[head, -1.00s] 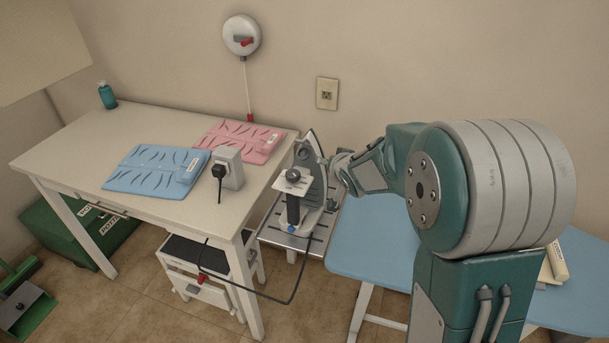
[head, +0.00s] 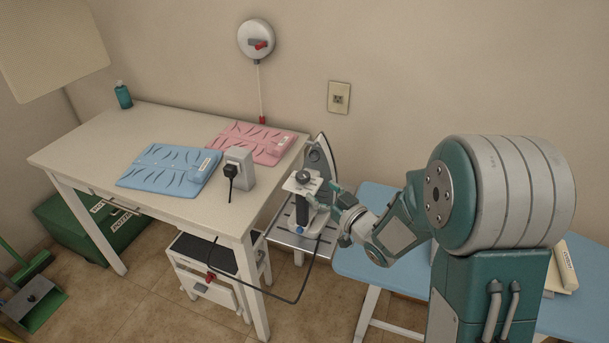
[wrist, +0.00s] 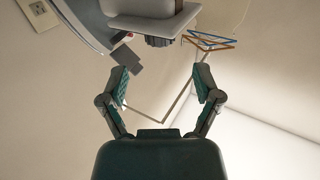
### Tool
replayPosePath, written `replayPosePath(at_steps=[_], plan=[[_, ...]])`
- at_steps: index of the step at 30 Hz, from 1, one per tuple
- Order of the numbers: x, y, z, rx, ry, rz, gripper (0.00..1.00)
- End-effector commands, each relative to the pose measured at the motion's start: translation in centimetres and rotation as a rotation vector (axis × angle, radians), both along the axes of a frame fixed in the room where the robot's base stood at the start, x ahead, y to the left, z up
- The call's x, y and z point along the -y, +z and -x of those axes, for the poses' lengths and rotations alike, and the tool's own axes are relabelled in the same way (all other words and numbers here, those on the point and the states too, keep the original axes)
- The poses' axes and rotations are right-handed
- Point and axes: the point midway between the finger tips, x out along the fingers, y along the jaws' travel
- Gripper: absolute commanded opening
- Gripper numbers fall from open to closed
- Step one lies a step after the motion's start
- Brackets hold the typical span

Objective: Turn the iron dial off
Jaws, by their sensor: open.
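The iron (head: 320,157) stands upright on its metal rest (head: 288,239), between the white table and the blue ironing board. A dark round knob (head: 303,176), which looks like its dial, sits on a pale plate near the top of the handle. In the wrist view a dark ribbed knob (wrist: 160,41) shows at the top centre, under a pale plate. My gripper (head: 338,196) is just right of the iron in the head view. In the wrist view my gripper (wrist: 162,82) has its two fingers spread, with nothing between them, and the knob lies beyond the fingertips.
The white table (head: 95,148) holds a blue folded cloth (head: 160,165), a pink one (head: 250,138), a grey box with a plug (head: 238,168) and a bottle (head: 123,95). A dark cord hangs below the iron rest. The ironing board (head: 370,262) lies under my arm.

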Motion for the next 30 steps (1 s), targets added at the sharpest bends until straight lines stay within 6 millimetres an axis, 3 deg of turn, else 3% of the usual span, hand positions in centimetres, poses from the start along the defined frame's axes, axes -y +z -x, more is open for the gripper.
replayPosePath(at_steps=[6,12,23,26,29,30], plan=[[-2.7,0.0,-3.3,-0.001,0.002,-0.001,0.82],[-4.3,0.0,-5.3,-0.001,0.000,0.000,0.82],[-4.7,0.0,-5.9,-0.001,-0.002,-0.002,0.82],[-4.7,0.0,-5.9,-0.001,-0.002,-0.002,0.46],[-4.7,0.0,-5.9,-0.001,-0.002,-0.002,0.02],[-4.7,0.0,-5.9,-0.001,-0.002,-0.002,0.00]])
